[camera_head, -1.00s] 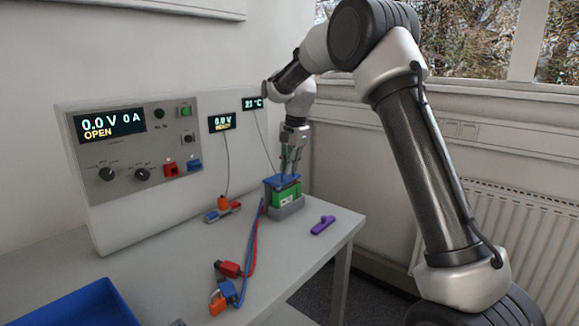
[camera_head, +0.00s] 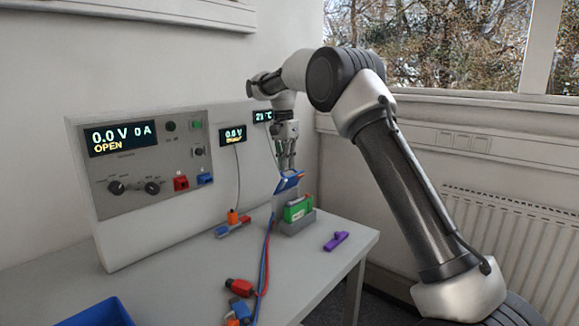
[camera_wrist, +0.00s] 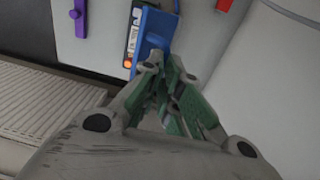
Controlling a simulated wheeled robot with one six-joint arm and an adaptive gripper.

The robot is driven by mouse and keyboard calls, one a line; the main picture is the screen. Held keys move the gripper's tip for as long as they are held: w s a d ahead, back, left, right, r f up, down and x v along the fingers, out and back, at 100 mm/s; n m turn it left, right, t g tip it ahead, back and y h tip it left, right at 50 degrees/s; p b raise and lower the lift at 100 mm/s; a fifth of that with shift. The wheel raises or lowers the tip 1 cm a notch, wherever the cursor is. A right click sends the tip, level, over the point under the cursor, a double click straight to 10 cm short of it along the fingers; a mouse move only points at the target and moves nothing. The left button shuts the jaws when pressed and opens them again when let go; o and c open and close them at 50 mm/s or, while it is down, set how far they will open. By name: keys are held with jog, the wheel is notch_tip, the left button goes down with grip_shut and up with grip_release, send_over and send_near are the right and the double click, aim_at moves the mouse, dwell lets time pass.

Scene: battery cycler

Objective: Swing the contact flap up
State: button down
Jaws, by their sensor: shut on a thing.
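The blue contact flap (camera_head: 289,182) is tilted up above the green battery block (camera_head: 298,208), which sits in a grey holder (camera_head: 298,224) on the table. My gripper (camera_head: 287,168) comes down from above and is shut on the flap's raised edge. In the wrist view the blue flap (camera_wrist: 152,38) lies at the fingertips of my gripper (camera_wrist: 168,68).
A purple piece (camera_head: 336,241) lies right of the holder near the table edge. Red and blue cables (camera_head: 267,250) run left of it to plugs (camera_head: 240,287) at the front. The cycler panel (camera_head: 148,165) stands behind. A blue tray (camera_head: 98,315) is at front left.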

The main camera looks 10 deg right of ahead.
jog(key=shift+w+a+f, duration=0.8)
jog(key=shift+w+f, duration=0.05)
jog(key=shift+f, duration=0.05)
jog(key=c, duration=2.1)
grip_release()
jog(key=shift+w, duration=0.1)
jog(key=o, duration=0.5)
jog(key=shift+o, duration=0.2)
jog(key=shift+f, duration=0.1)
jog(key=shift+r, duration=0.25)
jog(key=shift+w, duration=0.1)
